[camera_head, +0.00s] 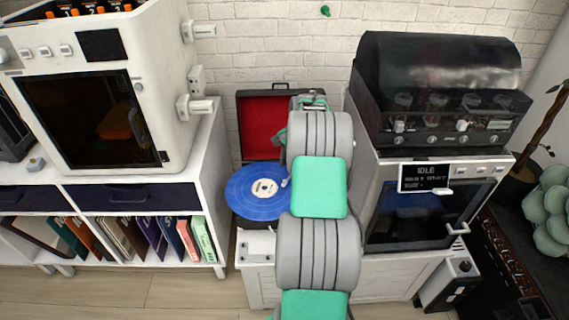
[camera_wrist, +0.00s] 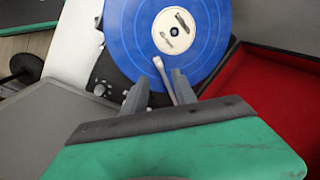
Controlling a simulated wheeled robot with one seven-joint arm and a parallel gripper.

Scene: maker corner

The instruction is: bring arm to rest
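A suitcase record player with a red-lined lid (camera_head: 265,125) stands open on a low white cabinet, partly hidden behind my arm. A blue record (camera_head: 255,190) with a pale label lies on it, and the record also fills the top of the wrist view (camera_wrist: 215,35). The pale tonearm (camera_wrist: 160,66) reaches over the record's edge. My gripper (camera_wrist: 160,84) is near that edge, its two grey fingers apart. The tonearm shows between the fingers in the picture; I cannot tell whether they touch it. The tonearm's rest is not clearly visible.
A white printer-like machine (camera_head: 165,100) stands on a shelf unit with books at left. A machine with a display (camera_head: 430,205) and a black amplifier-like box (camera_head: 440,90) stand close at right. A brick wall is behind. Wooden floor shows in front.

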